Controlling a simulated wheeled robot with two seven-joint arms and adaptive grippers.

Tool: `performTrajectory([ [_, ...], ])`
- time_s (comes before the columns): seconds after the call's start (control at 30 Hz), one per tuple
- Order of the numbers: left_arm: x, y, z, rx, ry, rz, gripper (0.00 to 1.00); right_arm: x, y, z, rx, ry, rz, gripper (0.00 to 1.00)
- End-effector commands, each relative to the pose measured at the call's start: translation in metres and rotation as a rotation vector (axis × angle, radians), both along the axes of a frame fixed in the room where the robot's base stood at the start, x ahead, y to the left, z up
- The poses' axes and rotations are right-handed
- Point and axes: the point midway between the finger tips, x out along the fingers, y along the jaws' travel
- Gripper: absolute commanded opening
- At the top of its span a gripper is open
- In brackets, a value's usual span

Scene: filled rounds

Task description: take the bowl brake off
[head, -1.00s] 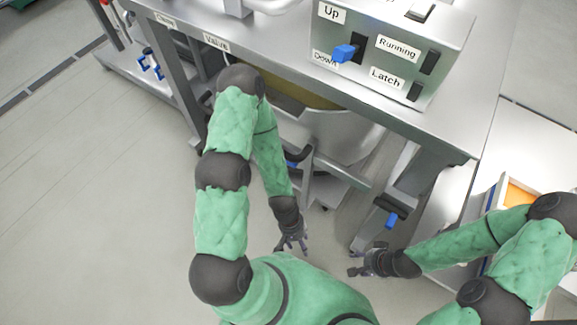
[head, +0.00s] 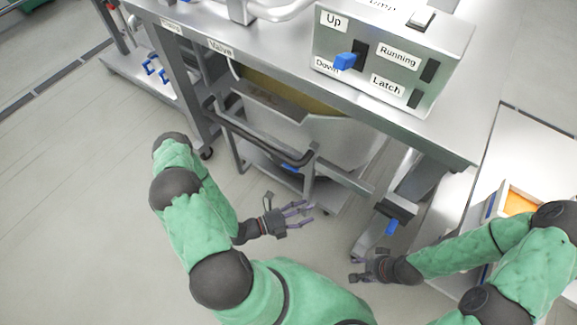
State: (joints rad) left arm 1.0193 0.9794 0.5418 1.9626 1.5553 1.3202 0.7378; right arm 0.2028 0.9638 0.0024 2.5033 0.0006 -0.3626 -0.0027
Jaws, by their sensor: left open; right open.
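A steel bowl (head: 345,140) sits on a wheeled trolley with a dark push handle (head: 262,138), under the machine's table. A small blue pedal (head: 291,169) shows low on the trolley, just below the handle, partly hidden. Another blue pedal (head: 391,227) sits low by the machine's right leg. I cannot tell from labels which one is the bowl brake. My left gripper (head: 299,213) is open and empty, in front of the trolley and below its handle in the picture. My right gripper (head: 356,269) is open and empty, below the right blue pedal in the picture.
The control box (head: 390,55) with a blue Up/Down lever (head: 344,61) stands on the steel table (head: 440,145). A crate with orange contents (head: 518,203) is at the right. Another trolley with blue pedals (head: 150,68) stands at the far left. The left floor is clear.

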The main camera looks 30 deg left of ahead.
Motion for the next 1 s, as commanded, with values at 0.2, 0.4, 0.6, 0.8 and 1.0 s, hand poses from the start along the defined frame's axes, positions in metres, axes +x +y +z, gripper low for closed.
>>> performTrajectory([
  [0.2,0.012,0.102,-0.012,-0.165,0.065,0.486,0.59,0.000,0.000,0.004,0.000,0.000,0.000,0.47],
  [0.4,0.010,0.131,-0.016,-0.199,0.067,0.610,0.59,0.000,0.000,0.003,0.000,0.000,0.000,0.47],
  [0.6,0.028,0.128,-0.016,-0.199,0.065,0.606,0.59,0.000,0.000,-0.001,0.000,0.000,0.000,0.47],
  [0.8,0.056,0.125,-0.016,-0.197,0.064,0.603,0.59,0.000,0.000,-0.008,0.000,0.000,0.000,0.47],
  [1.0,0.086,0.123,-0.016,-0.197,0.063,0.603,0.59,0.000,0.000,-0.015,0.000,0.000,0.000,0.47],
])
